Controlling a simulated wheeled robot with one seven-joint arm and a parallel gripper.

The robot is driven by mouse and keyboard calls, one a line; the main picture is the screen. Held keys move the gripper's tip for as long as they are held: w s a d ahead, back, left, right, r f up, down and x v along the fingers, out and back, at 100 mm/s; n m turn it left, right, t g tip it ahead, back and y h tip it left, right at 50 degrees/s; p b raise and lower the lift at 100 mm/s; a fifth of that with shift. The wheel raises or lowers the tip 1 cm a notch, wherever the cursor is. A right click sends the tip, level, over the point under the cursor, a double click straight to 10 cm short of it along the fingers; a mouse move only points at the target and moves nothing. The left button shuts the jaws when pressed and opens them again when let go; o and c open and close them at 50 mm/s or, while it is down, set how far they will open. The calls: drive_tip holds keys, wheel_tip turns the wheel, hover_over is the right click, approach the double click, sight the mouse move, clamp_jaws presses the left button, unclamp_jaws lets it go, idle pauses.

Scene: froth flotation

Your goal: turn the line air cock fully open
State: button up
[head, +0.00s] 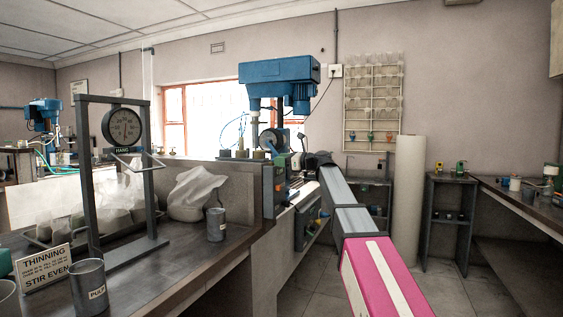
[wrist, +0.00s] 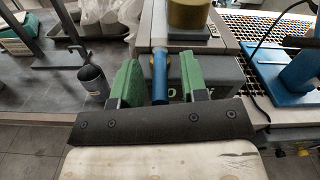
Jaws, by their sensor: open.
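A blue upright handle (wrist: 160,76), which I take to be the line air cock's lever, stands in front of a grey box (wrist: 222,78) in the wrist view. My gripper (wrist: 162,66) has its two green fingers spread, one on each side of the handle. A gap shows on both sides, so neither finger appears to touch it. The dark gripper body hides the handle's lower end. In the head view my arm reaches to the bench end by the blue flotation machine (head: 279,71), and I cannot make out the cock there.
A dark cup (wrist: 93,82) stands left of my gripper; the bench cup also shows in the head view (head: 216,225). A metal grating (wrist: 285,28) and blue machine base (wrist: 293,75) lie to the right. A hanging scale (head: 122,127) stands on the left bench.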

drive_tip(key=shift+c, duration=0.3)
clamp_jaws()
